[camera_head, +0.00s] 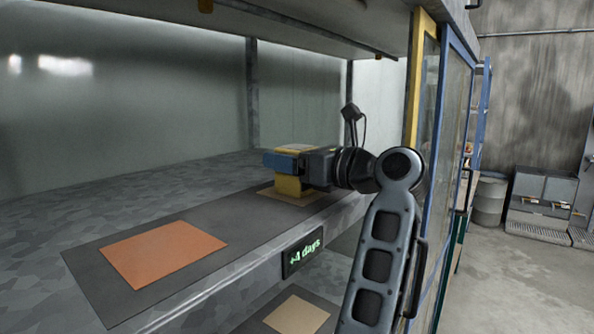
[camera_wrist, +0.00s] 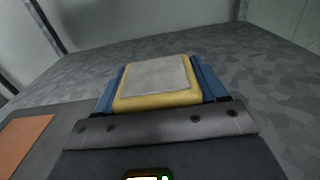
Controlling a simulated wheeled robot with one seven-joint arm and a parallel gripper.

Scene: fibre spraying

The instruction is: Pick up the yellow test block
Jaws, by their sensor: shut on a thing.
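The yellow test block (camera_head: 287,186) has a pale grey top patch and stands at the right end of the dark mat on the shelf, over a tan square (camera_head: 314,196). In the wrist view the block (camera_wrist: 155,101) sits between the blue fingers. My gripper (camera_head: 283,164) reaches in from the right and is shut on the block, with one blue finger on its near side. The block looks upright. Whether its bottom touches the tan square is hard to tell.
An orange square (camera_head: 163,252) lies on the left of the dark mat (camera_head: 90,275). A "+4 days" display (camera_head: 303,250) hangs on the shelf's front edge. A lower shelf holds another tan square (camera_head: 297,314). A yellow and blue framed door (camera_head: 447,120) stands close right of my arm.

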